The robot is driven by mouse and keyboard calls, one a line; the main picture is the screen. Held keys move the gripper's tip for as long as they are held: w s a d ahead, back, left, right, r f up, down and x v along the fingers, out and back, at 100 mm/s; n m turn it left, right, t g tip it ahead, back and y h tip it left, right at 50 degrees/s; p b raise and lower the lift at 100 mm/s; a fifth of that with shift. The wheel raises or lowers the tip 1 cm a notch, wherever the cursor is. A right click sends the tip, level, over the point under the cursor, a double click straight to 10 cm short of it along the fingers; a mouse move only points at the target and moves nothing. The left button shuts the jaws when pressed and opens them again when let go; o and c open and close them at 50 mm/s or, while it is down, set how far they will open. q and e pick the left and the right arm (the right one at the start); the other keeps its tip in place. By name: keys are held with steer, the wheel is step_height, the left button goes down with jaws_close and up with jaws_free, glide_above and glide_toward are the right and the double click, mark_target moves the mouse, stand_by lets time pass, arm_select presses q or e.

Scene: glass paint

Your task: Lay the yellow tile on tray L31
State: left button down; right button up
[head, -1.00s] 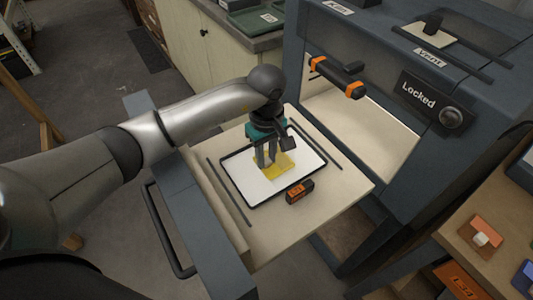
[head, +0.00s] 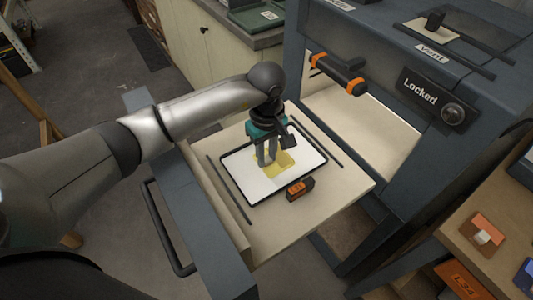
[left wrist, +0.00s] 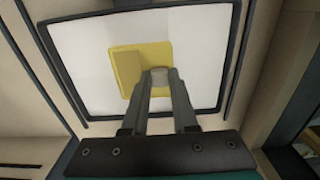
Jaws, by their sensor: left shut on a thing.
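The yellow tile (head: 284,161) is over the white surface of a black-rimmed tray (head: 302,171). In the left wrist view the tile (left wrist: 126,62) shows as a yellow square with a grey knob (left wrist: 159,76) on it. My left gripper (head: 267,163) points down at the tile, and its fingers (left wrist: 160,82) are shut on the knob. I cannot tell whether the tile touches the tray. The tag (head: 300,188) at the tray's near edge is black and orange, with writing too small to read surely. My right gripper is not in view.
The tray lies on a pale shelf (head: 341,186) between two dark rails, in front of a blue-grey cabinet with a "Locked" sign (head: 419,94). An orange tile with a knob (head: 480,233) is on a bench at right.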

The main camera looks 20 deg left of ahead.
arm_select(q)
steer(key=c, duration=0.6)
jaws_free()
steer(key=shift+r, duration=0.15)
steer(key=shift+r+p, duration=2.2)
steer(key=shift+r, duration=1.2)
